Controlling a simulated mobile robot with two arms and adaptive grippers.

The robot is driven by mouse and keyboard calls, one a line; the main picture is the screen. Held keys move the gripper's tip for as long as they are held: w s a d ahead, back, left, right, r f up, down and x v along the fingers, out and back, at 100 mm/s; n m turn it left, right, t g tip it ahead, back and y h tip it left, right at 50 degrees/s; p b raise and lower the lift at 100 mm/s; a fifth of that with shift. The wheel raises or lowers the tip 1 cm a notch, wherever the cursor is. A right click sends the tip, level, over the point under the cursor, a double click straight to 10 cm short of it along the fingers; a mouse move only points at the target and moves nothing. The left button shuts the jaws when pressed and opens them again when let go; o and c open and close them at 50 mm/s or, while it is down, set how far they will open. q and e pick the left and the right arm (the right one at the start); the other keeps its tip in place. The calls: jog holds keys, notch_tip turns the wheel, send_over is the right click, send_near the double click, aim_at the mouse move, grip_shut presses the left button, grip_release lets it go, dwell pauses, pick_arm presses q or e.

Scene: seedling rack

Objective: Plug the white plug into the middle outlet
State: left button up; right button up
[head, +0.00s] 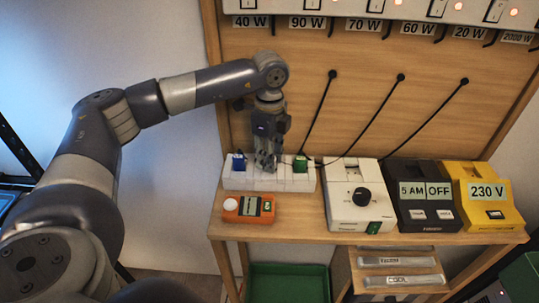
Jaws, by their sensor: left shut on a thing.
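The white outlet strip (267,180) lies along the left part of the wooden shelf. A blue plug (238,162) is in its left end and a green plug (300,163) is toward its right end. My left gripper (266,166) points straight down over the middle of the strip, between these two plugs. It is shut on the white plug, which is mostly hidden by the fingers and blends with the white strip. I cannot tell whether the plug is seated in the middle outlet or just above it. My right gripper is not in view.
An orange meter (249,208) lies in front of the strip. To the right stand a white dial box (346,210), a black timer (425,215) and a yellow 230 V box (491,212). Black cables (320,105) hang across the back panel. A green bin (288,282) is below.

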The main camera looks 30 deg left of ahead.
pick_arm(q)
jog(key=o, duration=1.2)
jog(key=shift+c, duration=0.2)
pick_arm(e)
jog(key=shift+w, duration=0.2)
pick_arm(q)
notch_tip(320, 180, up, 8)
jog(key=shift+f, duration=0.25)
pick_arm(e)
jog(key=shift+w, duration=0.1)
